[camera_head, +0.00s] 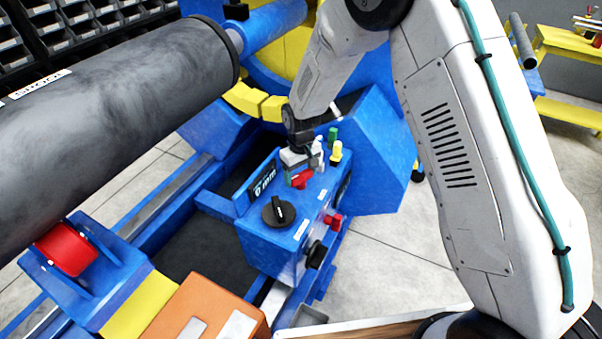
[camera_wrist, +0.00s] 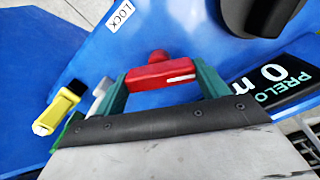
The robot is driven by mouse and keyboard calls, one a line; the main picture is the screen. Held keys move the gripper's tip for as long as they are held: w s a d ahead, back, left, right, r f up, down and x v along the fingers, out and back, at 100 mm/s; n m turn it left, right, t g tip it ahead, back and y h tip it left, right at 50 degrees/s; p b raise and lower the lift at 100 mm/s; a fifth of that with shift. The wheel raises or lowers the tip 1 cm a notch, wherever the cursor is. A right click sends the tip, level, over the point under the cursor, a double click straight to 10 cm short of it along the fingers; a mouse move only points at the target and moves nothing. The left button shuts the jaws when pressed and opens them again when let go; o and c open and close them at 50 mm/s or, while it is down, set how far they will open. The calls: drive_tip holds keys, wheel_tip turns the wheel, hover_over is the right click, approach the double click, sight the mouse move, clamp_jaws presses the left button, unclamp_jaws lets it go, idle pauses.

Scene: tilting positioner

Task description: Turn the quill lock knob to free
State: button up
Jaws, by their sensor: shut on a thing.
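A red bar-shaped knob (camera_wrist: 160,76) with a white line on its right part sits between the green fingers of my gripper (camera_wrist: 162,84) in the wrist view. I take it for the quill lock knob. A white label reading LOCK (camera_wrist: 120,15) is on the blue panel beyond it, up and left. The head view shows the red knob (camera_head: 302,180) on top of the blue control box (camera_head: 262,238), with my gripper (camera_head: 300,166) closed on it. No label reading free is legible.
A large black knob (camera_head: 279,210) stands close by on the box. A display (camera_head: 264,182) reads 0 mm. Yellow (camera_head: 336,152) and green (camera_head: 332,135) upright parts stand beside my gripper. Another red knob (camera_head: 333,220) and a black knob (camera_head: 316,254) are on the box's side.

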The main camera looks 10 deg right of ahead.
sight(301, 174)
drive_tip(key=n, duration=0.5)
drive_tip(key=shift+n, duration=0.3)
idle(0.4)
drive_tip(key=o, duration=1)
wheel_tip(301, 174, up, 8)
drive_tip(key=shift+f, duration=0.1)
